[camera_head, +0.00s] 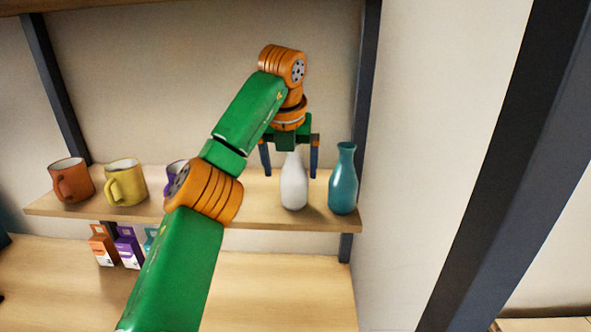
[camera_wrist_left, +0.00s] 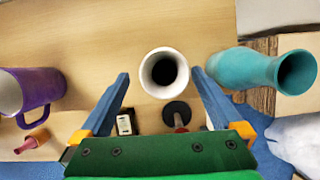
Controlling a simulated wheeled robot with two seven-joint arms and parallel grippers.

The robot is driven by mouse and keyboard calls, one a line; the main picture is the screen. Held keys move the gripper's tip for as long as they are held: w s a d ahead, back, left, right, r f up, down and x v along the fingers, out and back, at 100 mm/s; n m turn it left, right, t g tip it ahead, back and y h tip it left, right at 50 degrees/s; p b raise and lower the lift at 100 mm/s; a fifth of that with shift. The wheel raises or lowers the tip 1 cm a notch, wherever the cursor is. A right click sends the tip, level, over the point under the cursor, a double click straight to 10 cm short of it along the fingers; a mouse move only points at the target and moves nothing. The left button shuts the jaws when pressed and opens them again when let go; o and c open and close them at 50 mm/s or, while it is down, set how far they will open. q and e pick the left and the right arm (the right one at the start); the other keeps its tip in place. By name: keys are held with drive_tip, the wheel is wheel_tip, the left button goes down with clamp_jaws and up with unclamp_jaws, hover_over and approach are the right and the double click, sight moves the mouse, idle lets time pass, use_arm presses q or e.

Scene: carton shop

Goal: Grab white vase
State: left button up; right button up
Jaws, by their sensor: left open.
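The white vase (camera_head: 294,184) stands upright on the upper wooden shelf, just left of a teal vase. In the left wrist view the white vase (camera_wrist_left: 164,73) is seen from above, its round dark mouth just beyond and between the fingertips. My left gripper (camera_head: 289,172) is open above and around the vase's neck in the head view, pointing down. Its two blue fingers also show in the left wrist view (camera_wrist_left: 160,76), one on each side of the vase and apart from it. My right gripper is in neither view.
The teal vase (camera_head: 343,182) stands close to the right finger. A purple mug (camera_wrist_left: 32,90), a yellow mug (camera_head: 126,183) and an orange-brown mug (camera_head: 72,181) stand to the left on the same shelf (camera_head: 240,217). Small boxes (camera_head: 127,247) sit on the lower shelf. A dark post flanks the right.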

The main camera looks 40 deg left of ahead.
sight(293, 179)
use_arm(q)
drive_tip(key=shift+w+f, duration=0.1)
drive_tip(key=shift+f, duration=0.4)
drive_tip(key=shift+s+d, duration=0.25)
drive_tip(key=shift+d+f+p, duration=0.3)
drive_tip(key=shift+f+p, duration=0.35)
drive_tip(key=shift+f, duration=0.25)
drive_tip(key=x, duration=0.2)
drive_tip(key=shift+w+a+f, duration=0.15)
drive_tip(key=shift+w, duration=0.05)
drive_tip(key=shift+w+a+f, duration=0.3)
drive_tip(key=shift+w+a, duration=0.05)
drive_tip(key=shift+w, duration=0.05)
drive_tip(key=shift+s+d+r, duration=0.3)
drive_tip(key=c, duration=1.4)
drive_tip(key=shift+c, duration=0.7)
drive_tip(key=shift+w+a+f, duration=0.1)
drive_tip(key=shift+w+a, duration=0.05)
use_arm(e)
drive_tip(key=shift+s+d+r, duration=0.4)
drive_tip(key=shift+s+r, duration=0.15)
